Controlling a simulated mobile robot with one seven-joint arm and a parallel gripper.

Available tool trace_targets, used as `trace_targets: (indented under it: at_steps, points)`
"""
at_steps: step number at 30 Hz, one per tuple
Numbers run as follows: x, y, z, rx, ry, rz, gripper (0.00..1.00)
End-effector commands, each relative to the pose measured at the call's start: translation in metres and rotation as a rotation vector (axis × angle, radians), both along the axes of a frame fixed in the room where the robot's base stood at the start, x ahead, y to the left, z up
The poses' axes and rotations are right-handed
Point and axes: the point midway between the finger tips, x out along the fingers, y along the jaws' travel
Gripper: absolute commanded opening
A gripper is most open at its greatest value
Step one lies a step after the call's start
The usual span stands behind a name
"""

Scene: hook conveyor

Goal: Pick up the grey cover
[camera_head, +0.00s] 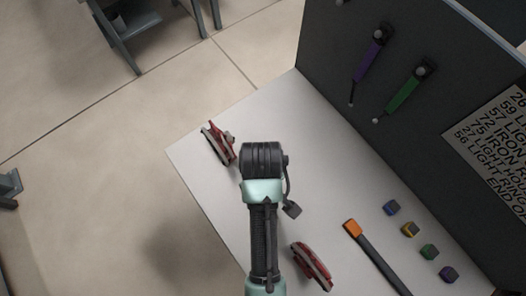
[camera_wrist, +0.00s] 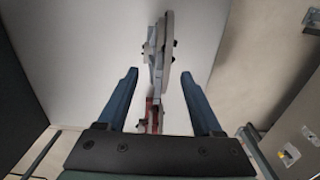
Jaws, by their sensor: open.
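My gripper (camera_wrist: 159,73) is open, its two blue fingers apart in the wrist view. Between and beyond the fingertips is a thin upright light-grey plate (camera_wrist: 166,40), which looks like the grey cover, with a red part (camera_wrist: 152,112) nearer my palm. The fingers do not appear to touch the plate. In the head view, one red-and-grey piece (camera_head: 217,144) lies at the table's far left corner, just left of my arm's end. A second one (camera_head: 311,266) lies right of my forearm. My fingertips are hidden there by the arm.
The white table (camera_head: 200,165) is mostly clear at its left. An orange-headed tool (camera_head: 352,228) and several small coloured blocks (camera_head: 409,229) lie at the right. A dark panel (camera_head: 345,90) with purple (camera_head: 369,53) and green (camera_head: 406,91) hanging tools stands behind.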

Motion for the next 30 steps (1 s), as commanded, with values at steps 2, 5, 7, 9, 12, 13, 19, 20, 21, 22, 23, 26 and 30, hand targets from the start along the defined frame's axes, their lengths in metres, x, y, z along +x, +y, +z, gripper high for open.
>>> trace_targets:
  at_steps: [2, 5, 7, 9, 12, 13, 19, 20, 21, 22, 23, 26, 30]
  points:
    - [-0.001, 0.0, -0.006, 0.0, 0.001, 0.0, 0.67]
    - [-0.001, 0.0, -0.01, 0.0, 0.001, -0.001, 0.67]
    - [-0.002, 0.0, -0.016, 0.0, 0.002, -0.001, 0.67]
    - [-0.003, 0.0, -0.025, 0.0, 0.004, -0.001, 0.67]
    - [-0.005, 0.001, -0.038, 0.0, 0.004, -0.001, 0.67]
    - [-0.004, 0.001, -0.043, 0.0, 0.001, -0.001, 0.67]
    - [-0.003, 0.001, -0.059, 0.0, -0.002, -0.001, 0.67]
    - [-0.003, 0.001, -0.06, 0.0, -0.002, -0.001, 0.67]
    - [-0.003, 0.001, -0.061, 0.0, -0.002, -0.001, 0.67]
    - [-0.003, 0.001, -0.061, 0.0, -0.002, -0.001, 0.67]
    - [-0.003, 0.001, -0.061, 0.0, -0.002, -0.001, 0.67]
    - [-0.003, 0.001, -0.06, 0.0, -0.003, -0.001, 0.67]
    - [-0.003, 0.001, -0.06, 0.0, -0.003, -0.001, 0.42]
